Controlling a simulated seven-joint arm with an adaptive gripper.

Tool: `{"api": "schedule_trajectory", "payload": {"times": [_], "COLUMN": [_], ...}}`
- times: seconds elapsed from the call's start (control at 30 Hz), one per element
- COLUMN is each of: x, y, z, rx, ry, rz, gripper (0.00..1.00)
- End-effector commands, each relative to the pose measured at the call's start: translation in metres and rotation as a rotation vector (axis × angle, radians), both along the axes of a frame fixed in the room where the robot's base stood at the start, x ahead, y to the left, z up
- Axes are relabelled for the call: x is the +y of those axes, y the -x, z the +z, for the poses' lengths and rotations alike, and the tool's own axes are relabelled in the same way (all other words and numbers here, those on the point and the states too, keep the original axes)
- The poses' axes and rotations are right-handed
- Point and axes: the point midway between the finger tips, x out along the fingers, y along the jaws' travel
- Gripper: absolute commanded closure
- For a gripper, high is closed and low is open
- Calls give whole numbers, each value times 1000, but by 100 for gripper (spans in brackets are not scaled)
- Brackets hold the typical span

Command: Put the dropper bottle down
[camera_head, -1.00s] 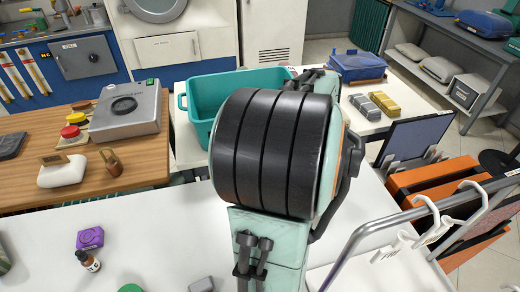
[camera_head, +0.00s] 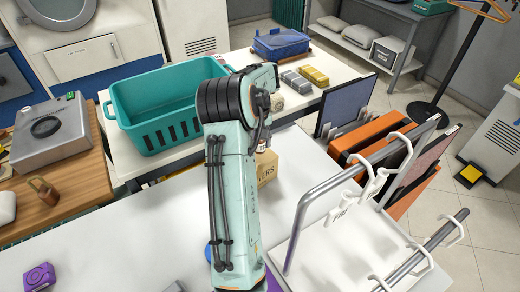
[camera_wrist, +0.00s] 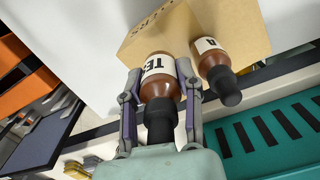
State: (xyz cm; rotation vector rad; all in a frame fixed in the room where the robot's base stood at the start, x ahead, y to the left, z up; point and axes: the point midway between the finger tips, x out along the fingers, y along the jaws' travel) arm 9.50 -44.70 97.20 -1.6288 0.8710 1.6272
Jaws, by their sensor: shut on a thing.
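In the wrist view my gripper (camera_wrist: 160,74) is shut on a brown dropper bottle (camera_wrist: 159,89) with a black top and a white label reading "TE". A second brown bottle (camera_wrist: 209,57) with a black top is beside it. Both show against a cardboard box (camera_wrist: 150,30). I cannot tell whether the held bottle touches the surface below. In the head view my arm hides my gripper and the held bottle. The cardboard box (camera_head: 267,166) shows just right of the arm.
A teal crate (camera_head: 155,110) stands behind and left of the arm. A metal rail rack with white hangers (camera_head: 365,190) is on the right. A purple object (camera_head: 40,278) lies at the lower left. The white counter (camera_head: 120,240) left of the arm is largely clear.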

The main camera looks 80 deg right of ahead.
Motion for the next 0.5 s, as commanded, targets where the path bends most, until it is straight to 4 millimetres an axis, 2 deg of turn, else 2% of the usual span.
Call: {"api": "schedule_trajectory", "payload": {"times": [0.23, 0.5], "x": [-3, -3], "y": [-1, -1], "z": [-33, -34], "rx": [1, 0], "ry": [-3, 0], "rz": [-1, 0], "gripper": [100, 100]}}
